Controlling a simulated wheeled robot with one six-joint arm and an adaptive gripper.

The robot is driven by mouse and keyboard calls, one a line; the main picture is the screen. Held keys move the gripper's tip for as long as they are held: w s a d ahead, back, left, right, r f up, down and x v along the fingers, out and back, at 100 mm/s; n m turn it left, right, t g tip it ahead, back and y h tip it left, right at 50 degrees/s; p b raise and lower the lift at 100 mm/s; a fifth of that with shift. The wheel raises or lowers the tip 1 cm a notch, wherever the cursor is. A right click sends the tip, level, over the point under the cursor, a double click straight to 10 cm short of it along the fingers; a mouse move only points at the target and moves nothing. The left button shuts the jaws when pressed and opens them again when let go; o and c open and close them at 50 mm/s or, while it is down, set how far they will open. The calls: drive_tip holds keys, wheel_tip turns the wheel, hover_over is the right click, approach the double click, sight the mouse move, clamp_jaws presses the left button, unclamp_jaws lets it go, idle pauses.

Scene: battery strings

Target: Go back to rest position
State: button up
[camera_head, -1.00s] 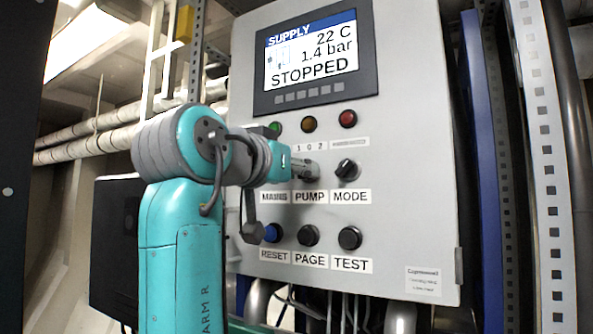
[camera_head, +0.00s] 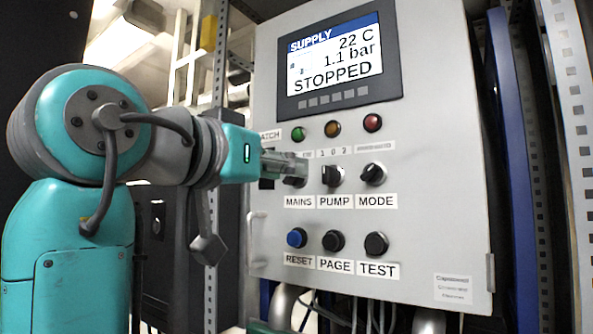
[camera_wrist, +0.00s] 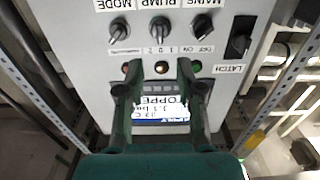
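My gripper (camera_head: 292,167) is at the left of the grey control panel (camera_head: 440,180), in front of the MAINS knob (camera_head: 294,182), which it partly covers. In the wrist view my gripper (camera_wrist: 153,85) has its two fingers apart with nothing between them but the panel behind. The PUMP knob (camera_head: 332,176) and MODE knob (camera_head: 373,174) are uncovered. The wrist view shows the panel upside down, with the MAINS knob (camera_wrist: 202,24) clear of the fingers. The screen (camera_head: 336,58) reads SUPPLY, 22 C, 1.1 bar, STOPPED.
The blue RESET button (camera_head: 297,238), PAGE button (camera_head: 333,241) and TEST button (camera_head: 376,244) are below the knobs. A black LATCH switch (camera_wrist: 238,45) is at the panel's side. A perforated metal post (camera_head: 575,130) stands at the right. Cables hang below the panel.

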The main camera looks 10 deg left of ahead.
drive_tip(key=shift+s+a, duration=0.15)
drive_tip(key=shift+s, duration=0.2)
idle(0.3)
